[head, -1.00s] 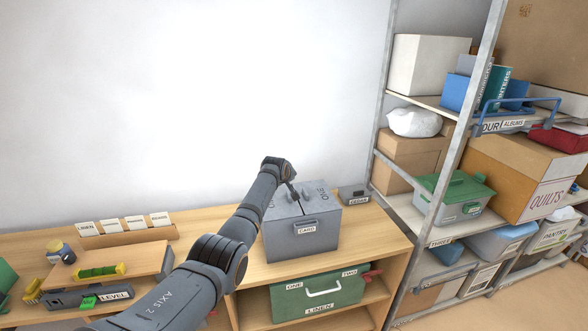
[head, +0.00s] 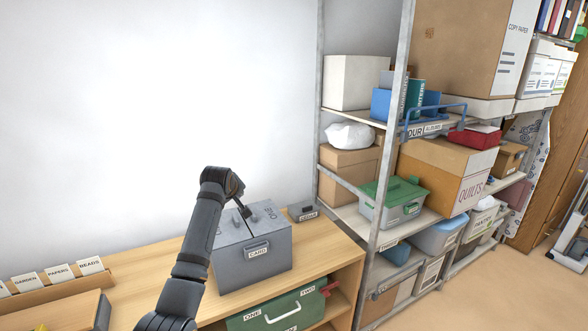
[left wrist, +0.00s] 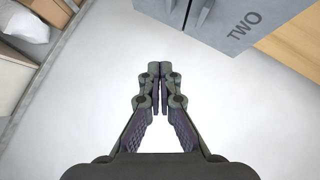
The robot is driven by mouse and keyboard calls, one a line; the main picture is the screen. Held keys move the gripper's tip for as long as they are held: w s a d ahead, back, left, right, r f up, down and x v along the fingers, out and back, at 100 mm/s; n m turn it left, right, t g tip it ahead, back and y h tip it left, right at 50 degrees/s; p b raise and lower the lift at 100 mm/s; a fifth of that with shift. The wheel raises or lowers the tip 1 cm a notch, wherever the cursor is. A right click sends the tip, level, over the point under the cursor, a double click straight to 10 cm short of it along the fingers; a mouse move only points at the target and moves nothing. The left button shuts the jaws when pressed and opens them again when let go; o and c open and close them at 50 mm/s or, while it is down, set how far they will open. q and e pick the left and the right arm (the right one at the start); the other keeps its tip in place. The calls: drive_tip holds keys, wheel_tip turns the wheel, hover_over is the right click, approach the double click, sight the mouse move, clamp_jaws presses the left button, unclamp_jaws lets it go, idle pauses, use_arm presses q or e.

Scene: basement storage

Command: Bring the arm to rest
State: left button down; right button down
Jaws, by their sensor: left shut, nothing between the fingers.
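My left gripper (head: 243,210) shows in the head view at the end of my left arm, over the top of the grey metal box labelled CARD (head: 253,260). In the left wrist view its fingers (left wrist: 160,72) are together, with nothing between them. The grey box marked TWO (left wrist: 240,35) is at the top right of that view, apart from the fingertips in the picture. The arm partly hides the box's left side in the head view. I cannot tell how far the fingers are above the lid. My right gripper is not in view.
The box stands on a wooden bench (head: 150,280). A loaded metal rack (head: 388,140) stands to the right. The wall behind is bare.

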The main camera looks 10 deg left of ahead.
use_arm(q)
drive_tip(key=s+d+f+m+g, duration=0.3)
drive_tip(key=s+f+m, duration=0.2)
drive_tip(key=s+f, duration=1.25)
drive_tip(key=s+d+f+m+g, duration=0.1)
drive_tip(key=s+f+m, duration=0.15)
drive_tip(key=s, duration=0.65)
drive_tip(key=s+d+f+m+g+h, duration=0.1)
drive_tip(key=s+d+f+m, duration=0.15)
drive_tip(key=s, duration=0.75)
drive_tip(key=s+d+f+m+g, duration=0.1)
drive_tip(key=s+f+g, duration=0.15)
drive_tip(key=s, duration=0.65)
drive_tip(key=s+a+f+b, duration=0.1)
drive_tip(key=s+a+f, duration=0.1)
drive_tip(key=f, duration=1.3)
drive_tip(key=s+a+f+b, duration=0.1)
drive_tip(key=f, duration=1.3)
drive_tip(key=s+a+f+g, duration=0.1)
drive_tip(key=s+f, duration=1.5)
drive_tip(key=s, duration=0.2)
drive_tip(key=shift+f+n+b, duration=0.3)
drive_tip(key=shift+f+b, duration=0.05)
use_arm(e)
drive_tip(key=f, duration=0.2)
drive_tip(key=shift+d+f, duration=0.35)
